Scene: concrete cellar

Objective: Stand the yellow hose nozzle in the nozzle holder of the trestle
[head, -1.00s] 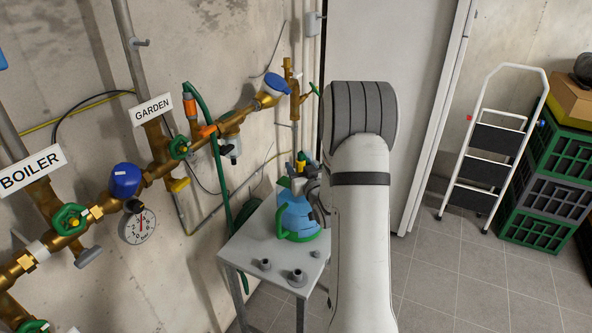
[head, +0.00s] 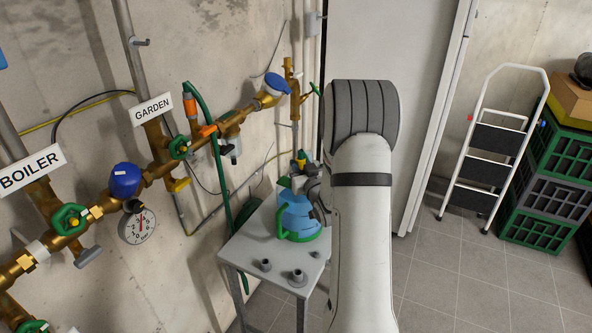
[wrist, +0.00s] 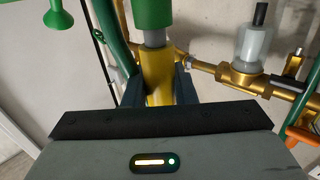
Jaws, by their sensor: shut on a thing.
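My gripper (wrist: 158,88) is shut on the yellow hose nozzle (wrist: 158,75), one dark finger on each side of its yellow body. A grey collar and a green part show above the fingers in the wrist view. The grey trestle (head: 243,252) stands by the wall. Small grey upright sockets (head: 297,276) stand on its front part; I cannot tell which is the nozzle holder. None visibly holds anything.
A blue watering can (head: 297,216) with a green base stands on the trestle, close to my gripper. Brass pipes with valves (head: 180,148) and a hanging green hose (head: 222,190) run along the wall at left. A step ladder (head: 490,150) and stacked crates (head: 545,190) stand at right.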

